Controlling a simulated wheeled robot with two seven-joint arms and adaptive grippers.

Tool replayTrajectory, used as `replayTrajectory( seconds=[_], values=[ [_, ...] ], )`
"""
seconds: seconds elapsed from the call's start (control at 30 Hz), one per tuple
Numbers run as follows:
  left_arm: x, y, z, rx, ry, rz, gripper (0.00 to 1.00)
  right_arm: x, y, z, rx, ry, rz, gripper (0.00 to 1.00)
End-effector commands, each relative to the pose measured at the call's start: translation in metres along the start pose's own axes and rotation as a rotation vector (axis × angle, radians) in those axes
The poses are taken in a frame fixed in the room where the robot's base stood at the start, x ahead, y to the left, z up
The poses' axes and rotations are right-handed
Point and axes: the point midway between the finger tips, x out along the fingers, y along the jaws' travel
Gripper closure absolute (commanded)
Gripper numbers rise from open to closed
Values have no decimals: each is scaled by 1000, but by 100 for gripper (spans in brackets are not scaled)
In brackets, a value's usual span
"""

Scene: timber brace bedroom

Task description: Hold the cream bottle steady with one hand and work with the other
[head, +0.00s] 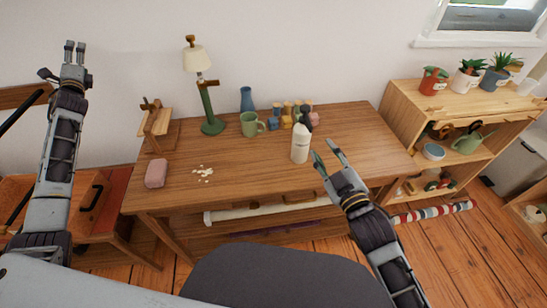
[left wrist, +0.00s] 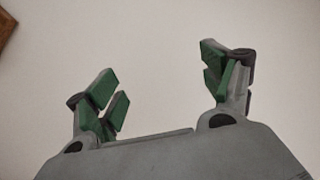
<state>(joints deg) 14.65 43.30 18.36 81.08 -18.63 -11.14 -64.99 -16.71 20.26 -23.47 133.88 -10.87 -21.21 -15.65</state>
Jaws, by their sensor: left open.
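The cream bottle (head: 300,146) stands upright on the wooden table (head: 240,165), right of the middle, with a dark top. My right gripper (head: 325,153) is just right of the bottle and in front of it, its two fingers apart with nothing seen between them. I cannot tell whether a finger touches the bottle. My left gripper (head: 75,46) is raised at the far left, well away from the bottle, pointing up. In the left wrist view its green-padded fingers (left wrist: 165,80) are wide apart and empty before a plain wall.
A lamp (head: 211,100), green mug (head: 250,125), blue vase (head: 246,99) and several small coloured items (head: 285,113) stand along the table's back. A pink block (head: 156,173) and pale crumbs (head: 203,173) lie left. A shelf (head: 397,102) with plants stands right. The table's front middle is clear.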

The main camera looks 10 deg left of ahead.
Motion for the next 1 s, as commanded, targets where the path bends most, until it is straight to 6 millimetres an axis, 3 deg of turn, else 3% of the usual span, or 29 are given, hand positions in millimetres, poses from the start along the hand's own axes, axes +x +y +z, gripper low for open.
replayTrajectory(
  seconds=[0.47,1.0],
  values=[
    [-24,-86,-94,333,102,-236,19,0,0,0,0,0,0,64],
    [-85,-180,-212,713,187,-552,19,0,0,0,0,0,0,64]
  ],
)
